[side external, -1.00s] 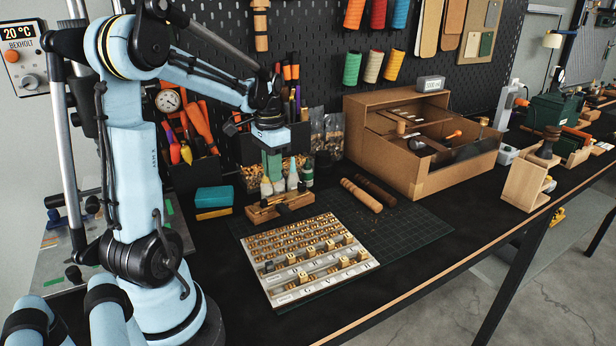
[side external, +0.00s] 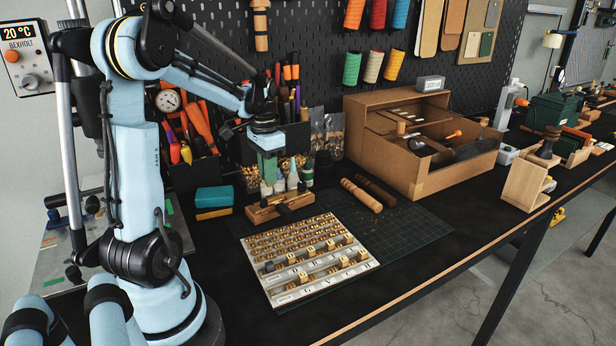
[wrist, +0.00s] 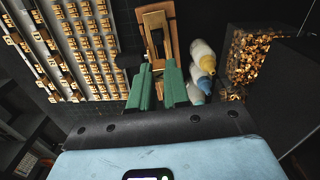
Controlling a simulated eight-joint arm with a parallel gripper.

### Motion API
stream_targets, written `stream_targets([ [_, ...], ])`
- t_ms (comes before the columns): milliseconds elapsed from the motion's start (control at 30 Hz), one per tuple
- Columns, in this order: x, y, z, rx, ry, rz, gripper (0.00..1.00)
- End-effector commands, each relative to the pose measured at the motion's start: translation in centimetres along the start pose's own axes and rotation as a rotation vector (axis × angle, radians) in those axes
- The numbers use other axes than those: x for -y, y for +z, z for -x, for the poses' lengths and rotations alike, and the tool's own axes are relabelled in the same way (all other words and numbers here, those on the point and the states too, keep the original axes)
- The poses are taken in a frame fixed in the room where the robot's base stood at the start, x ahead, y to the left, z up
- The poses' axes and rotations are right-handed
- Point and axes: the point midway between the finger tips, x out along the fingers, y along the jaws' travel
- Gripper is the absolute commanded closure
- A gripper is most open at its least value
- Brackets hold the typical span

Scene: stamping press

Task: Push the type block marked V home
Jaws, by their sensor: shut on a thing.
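My gripper (wrist: 159,80) has green fingers, and in the wrist view they close around something small, mostly hidden between their tips. I take it for a type block; no letter can be read. In the side view my gripper (side external: 269,166) hangs above the wooden stand. The brass holder (wrist: 155,22) with a slot lies on the wooden stand (wrist: 171,20), just beyond the fingertips. The stand also shows in the side view (side external: 280,209). Whether the held piece touches the holder cannot be told. The white type tray (side external: 318,290) holds rows of brass pieces and several lettered blocks.
Small bottles (wrist: 202,65) stand close beside the fingers, with a bin of brass bits (wrist: 255,52) beyond. Two wooden rollers (side external: 361,195) lie behind the tray. A cardboard box (side external: 398,166) stands to the right. The green mat (side external: 420,232) is bare right of the tray.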

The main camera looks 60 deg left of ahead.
Motion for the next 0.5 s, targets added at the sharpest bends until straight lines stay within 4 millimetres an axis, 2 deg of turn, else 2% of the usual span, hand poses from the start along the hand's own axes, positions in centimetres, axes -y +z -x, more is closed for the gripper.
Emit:
stream_targets([
  [500, 0.03, -0.04, -0.56, 0.000, 0.000, 0.000, 1.00],
])
